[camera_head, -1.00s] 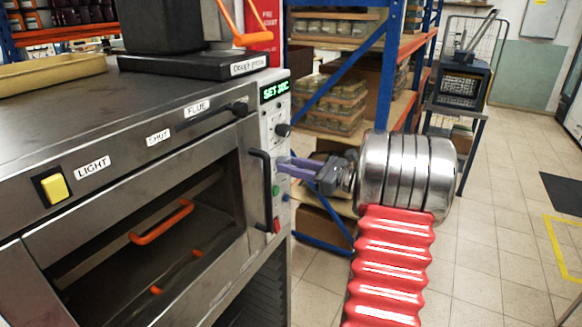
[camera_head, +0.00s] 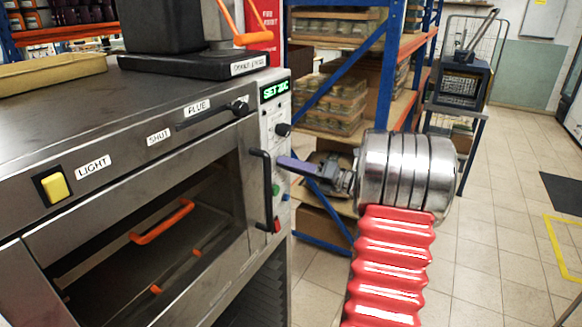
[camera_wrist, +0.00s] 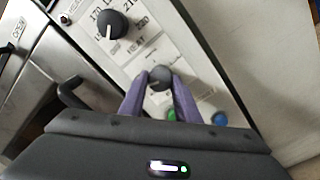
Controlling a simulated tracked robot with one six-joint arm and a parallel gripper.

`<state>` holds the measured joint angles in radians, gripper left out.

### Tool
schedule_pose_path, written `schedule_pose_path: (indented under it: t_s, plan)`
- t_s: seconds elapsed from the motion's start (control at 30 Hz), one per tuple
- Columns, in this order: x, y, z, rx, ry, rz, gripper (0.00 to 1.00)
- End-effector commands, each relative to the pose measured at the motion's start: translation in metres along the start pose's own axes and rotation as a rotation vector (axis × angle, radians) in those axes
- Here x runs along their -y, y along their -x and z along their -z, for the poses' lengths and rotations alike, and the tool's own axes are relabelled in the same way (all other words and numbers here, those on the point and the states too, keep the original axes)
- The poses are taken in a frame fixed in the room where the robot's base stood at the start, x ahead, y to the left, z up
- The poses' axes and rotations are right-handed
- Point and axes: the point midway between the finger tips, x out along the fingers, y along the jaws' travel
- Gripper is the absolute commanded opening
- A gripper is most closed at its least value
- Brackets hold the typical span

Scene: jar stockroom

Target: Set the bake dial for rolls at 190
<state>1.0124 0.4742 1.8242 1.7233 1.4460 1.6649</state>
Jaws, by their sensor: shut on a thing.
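The oven's control panel is on its right end. In the wrist view, a black lower dial (camera_wrist: 159,78) sits between the purple fingers of my gripper (camera_wrist: 160,84), one finger on each side, touching it. My gripper is shut on it. A black upper dial (camera_wrist: 112,24) stands free, with printed numbers around it and a white pointer line; it also shows in the head view (camera_head: 283,130). In the head view, my gripper (camera_head: 282,162) reaches the panel from the right and hides the lower dial. The green display (camera_head: 275,91) starts with "SET"; its figures are unclear.
Green (camera_wrist: 171,114) and blue (camera_wrist: 219,118) buttons lie below the gripped dial. The black oven door handle (camera_head: 261,190) is close left of my fingers. Blue-framed shelving (camera_head: 386,80) with jars stands behind my arm. The tiled floor at right is open.

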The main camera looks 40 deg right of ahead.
Motion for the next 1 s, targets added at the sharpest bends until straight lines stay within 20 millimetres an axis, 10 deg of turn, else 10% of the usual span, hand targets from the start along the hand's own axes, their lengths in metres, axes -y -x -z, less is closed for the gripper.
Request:
schedule_pose_path:
  t_s: [0.9, 0.93, 1.0]
  plan:
    - [0.0018, 0.0007, 0.0001, 0.012, -0.25, 0.007, 0.07]
    - [0.0018, 0.0007, 0.0, 0.012, -0.25, 0.007, 0.31]
    - [0.0017, 0.0007, 0.0001, 0.012, -0.249, 0.007, 0.36]
